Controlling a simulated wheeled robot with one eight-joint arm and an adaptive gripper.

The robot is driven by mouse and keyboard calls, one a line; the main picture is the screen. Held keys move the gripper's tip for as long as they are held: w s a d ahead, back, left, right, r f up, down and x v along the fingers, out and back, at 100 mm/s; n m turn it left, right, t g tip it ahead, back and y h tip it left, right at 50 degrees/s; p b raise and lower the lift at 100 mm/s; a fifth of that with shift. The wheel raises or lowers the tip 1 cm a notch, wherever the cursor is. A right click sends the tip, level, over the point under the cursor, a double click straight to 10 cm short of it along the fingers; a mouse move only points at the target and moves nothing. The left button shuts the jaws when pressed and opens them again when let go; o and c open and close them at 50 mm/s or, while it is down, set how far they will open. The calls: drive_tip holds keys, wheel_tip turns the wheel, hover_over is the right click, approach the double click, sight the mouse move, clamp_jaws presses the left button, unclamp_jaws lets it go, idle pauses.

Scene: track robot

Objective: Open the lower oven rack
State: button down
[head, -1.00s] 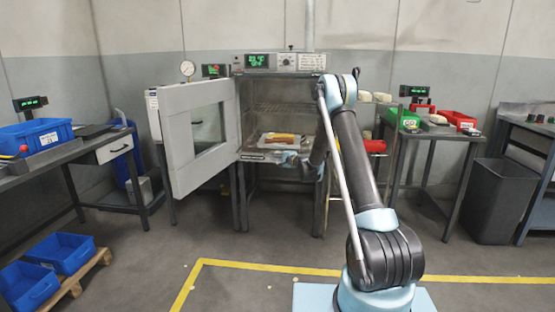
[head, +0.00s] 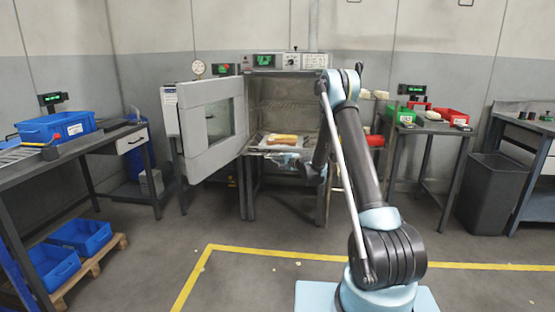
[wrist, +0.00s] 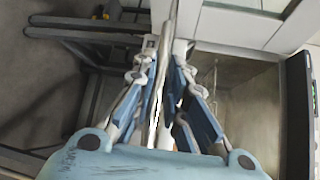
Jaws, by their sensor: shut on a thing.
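The oven (head: 289,100) stands against the back wall with its door (head: 215,125) swung open to the left. Inside, the lower rack (head: 266,147) bears a tray-like load with orange and yellow items (head: 284,139) at the oven mouth. My gripper (head: 288,160) is low at the front of this rack, partly hidden by my own arm. In the wrist view my gripper (wrist: 165,85) has its fingers close together around a thin pale bar (wrist: 157,105), which looks like the rack's front edge. The exact contact is hard to make out.
The open door flanks my arm on the left. A bench with a blue bin (head: 55,127) is at the far left, and blue crates (head: 78,238) sit on a pallet. A side table (head: 432,128) and a dark waste bin (head: 490,195) are at the right. The floor before the oven is clear.

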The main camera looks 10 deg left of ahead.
drive_tip(key=shift+w+d+f, duration=0.1)
drive_tip(key=shift+d+f, duration=0.05)
drive_tip(key=shift+d, duration=0.1)
drive_tip(key=c, duration=2)
unclamp_jaws()
drive_tip(key=shift+o, duration=1.4)
drive_tip(key=shift+w+f, duration=0.3)
drive_tip(key=shift+f, duration=0.05)
drive_tip(key=shift+s+a+r, duration=0.1)
drive_tip(key=shift+s+r, duration=0.05)
drive_tip(key=shift+r, duration=0.1)
drive_tip(key=v, duration=1.2)
